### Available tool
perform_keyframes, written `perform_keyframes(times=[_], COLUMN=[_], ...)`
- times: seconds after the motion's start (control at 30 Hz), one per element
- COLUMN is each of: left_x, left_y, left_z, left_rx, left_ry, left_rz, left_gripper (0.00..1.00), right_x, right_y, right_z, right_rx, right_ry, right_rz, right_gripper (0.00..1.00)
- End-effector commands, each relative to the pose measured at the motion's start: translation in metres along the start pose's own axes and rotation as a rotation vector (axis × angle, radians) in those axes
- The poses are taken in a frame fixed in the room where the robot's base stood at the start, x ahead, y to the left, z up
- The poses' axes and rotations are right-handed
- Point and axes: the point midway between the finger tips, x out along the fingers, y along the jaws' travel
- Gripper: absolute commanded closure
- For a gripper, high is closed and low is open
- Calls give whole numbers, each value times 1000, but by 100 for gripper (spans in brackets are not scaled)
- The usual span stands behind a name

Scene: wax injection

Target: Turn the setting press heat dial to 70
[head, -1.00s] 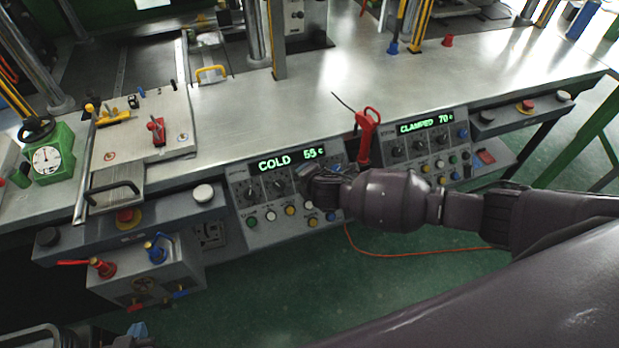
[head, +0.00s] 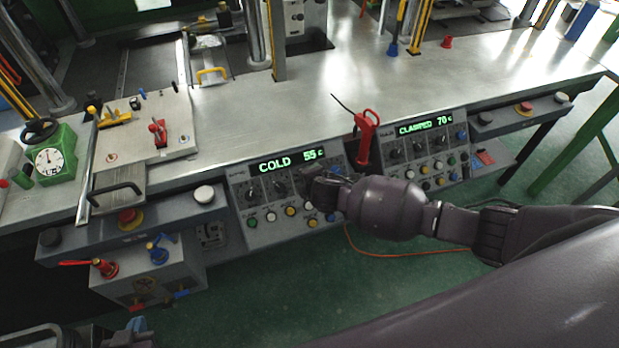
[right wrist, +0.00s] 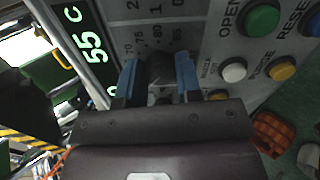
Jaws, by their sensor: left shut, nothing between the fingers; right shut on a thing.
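The left control panel (head: 284,218) shows a green display (head: 291,160) reading COLD 55 C; the digits 55 C also show in the right wrist view (right wrist: 88,45). In that view a dark dial (right wrist: 160,68), with scale marks around 70 to 85, sits between the blue fingers of my right gripper (right wrist: 159,82), which is shut on it. The fingers hide the dial's pointer. In the head view my right gripper (head: 318,190) is at this panel, mostly hidden by its own wrist. My left gripper (head: 137,324) is shut and empty at the bottom left edge, partly out of view.
A second panel (head: 424,155) at right reads 70 C. A red-handled tool (head: 366,130) stands between the panels. Buttons (right wrist: 233,69) lie close to the right gripper. A valve box (head: 150,275) juts out at left. Green floor in front is clear apart from an orange cable (head: 420,252).

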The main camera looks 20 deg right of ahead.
Motion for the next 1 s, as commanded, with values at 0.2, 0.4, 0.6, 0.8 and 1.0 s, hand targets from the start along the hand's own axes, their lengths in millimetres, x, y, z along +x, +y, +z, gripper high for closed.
perform_keyframes(times=[0.2, 0.4, 0.6, 0.8, 1.0], left_x=[-6, -11, -14, -16, -17], left_y=[-1, -2, -2, -3, -3], left_z=[-8, -11, -16, -22, -29], left_rx=[-1, -2, -2, -1, -1], left_ry=[1, -2, 0, 4, 9], left_rz=[-1, -2, -3, -2, -2], left_gripper=[100, 100, 100, 100, 100], right_x=[-1, -1, -1, -1, -1], right_y=[0, -1, -1, -2, -2], right_z=[-1, -1, -1, -1, -1], right_rx=[206, 396, 586, 777, 965], right_ry=[-1, -1, -2, -2, -2], right_rz=[-3, -4, -5, -6, -6], right_gripper=[92, 92, 92, 92, 92])
